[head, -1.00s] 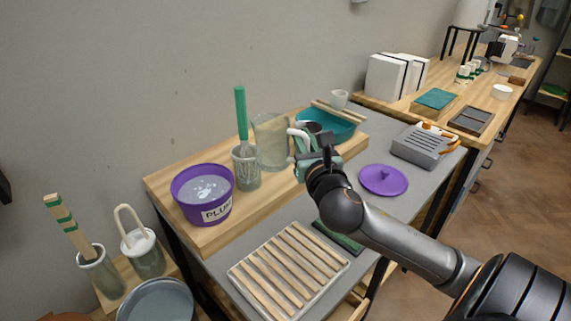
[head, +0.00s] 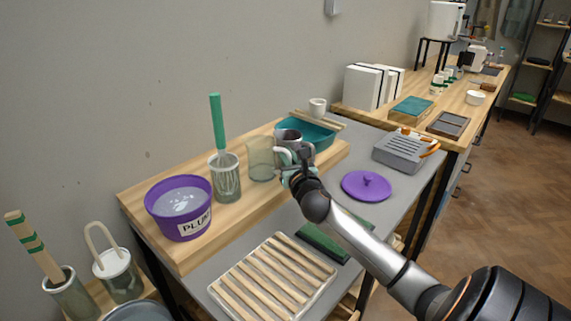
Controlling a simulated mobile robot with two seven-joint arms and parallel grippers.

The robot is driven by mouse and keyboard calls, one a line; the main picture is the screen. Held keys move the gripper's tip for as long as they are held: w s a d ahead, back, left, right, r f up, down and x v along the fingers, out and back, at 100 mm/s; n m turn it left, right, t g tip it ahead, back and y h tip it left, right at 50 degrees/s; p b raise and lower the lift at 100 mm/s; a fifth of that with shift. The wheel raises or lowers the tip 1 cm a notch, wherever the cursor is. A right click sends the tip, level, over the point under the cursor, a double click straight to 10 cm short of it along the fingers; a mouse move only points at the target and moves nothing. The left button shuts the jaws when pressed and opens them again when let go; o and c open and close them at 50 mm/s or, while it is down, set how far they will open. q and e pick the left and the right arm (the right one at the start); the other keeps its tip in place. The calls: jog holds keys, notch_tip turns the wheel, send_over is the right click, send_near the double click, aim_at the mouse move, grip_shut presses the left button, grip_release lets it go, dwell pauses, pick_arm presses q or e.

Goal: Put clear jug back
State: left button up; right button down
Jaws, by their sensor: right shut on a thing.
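The clear jug (head: 260,159) is a see-through, greenish-grey vessel, upright at the wooden riser board, right of the pot with the green-handled whisk (head: 225,178). Its base looks to be on the board, though a small gap cannot be ruled out. My right gripper (head: 291,168) is at the jug's right side, shut on its handle side; the fingers partly hide the handle. A dark cup (head: 288,138) stands just behind the gripper, partly covered. My left gripper is not in view.
A purple PLUM bucket (head: 179,207) stands on the board's left end. A slatted rack (head: 273,278), purple lid (head: 366,186) and grey box (head: 405,151) are on the grey table.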

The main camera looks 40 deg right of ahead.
notch_tip(320, 180, down, 2)
jog(key=shift+f, duration=0.2)
jog(key=c, duration=0.9)
grip_release()
jog(key=shift+r, duration=0.1)
jog(key=shift+r, duration=0.2)
jog(key=shift+s+a+f, duration=0.1)
jog(key=shift+s+a, duration=0.1)
jog(key=shift+s, duration=0.05)
jog(key=v, duration=1.1)
jog(key=shift+s+p, duration=0.25)
jog(key=shift+p, duration=0.05)
